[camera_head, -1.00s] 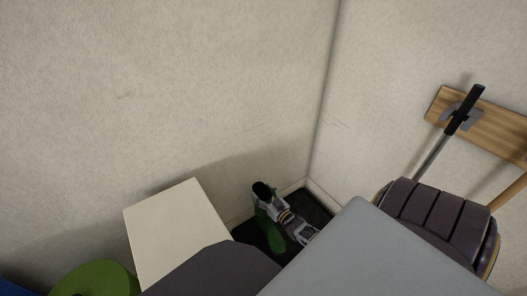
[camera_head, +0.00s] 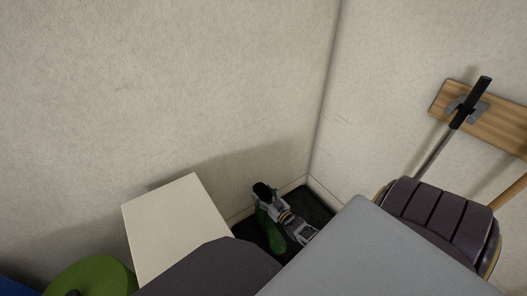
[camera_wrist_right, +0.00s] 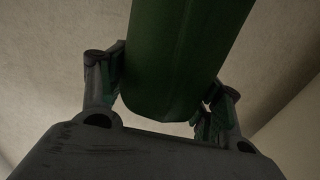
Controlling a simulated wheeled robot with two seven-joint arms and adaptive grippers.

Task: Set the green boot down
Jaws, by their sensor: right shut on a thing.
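The green boot (camera_head: 270,232) stands roughly upright over the black tray (camera_head: 312,207) in the room's corner, its dark opening at the top. My right gripper (camera_head: 262,196) is shut on the boot near its upper end. In the right wrist view the boot's green shaft (camera_wrist_right: 182,60) fills the space between the two fingers of the gripper (camera_wrist_right: 165,90). I cannot tell whether the boot's sole touches the tray. My left gripper is not in view.
A white box-like surface (camera_head: 172,228) stands left of the boot. A grey panel (camera_head: 375,255) covers the lower right. A dark ribbed seat (camera_head: 440,212) stands at the right, below a wooden wall rack (camera_head: 495,128) with a black-handled tool. A green round object (camera_head: 95,278) is at lower left.

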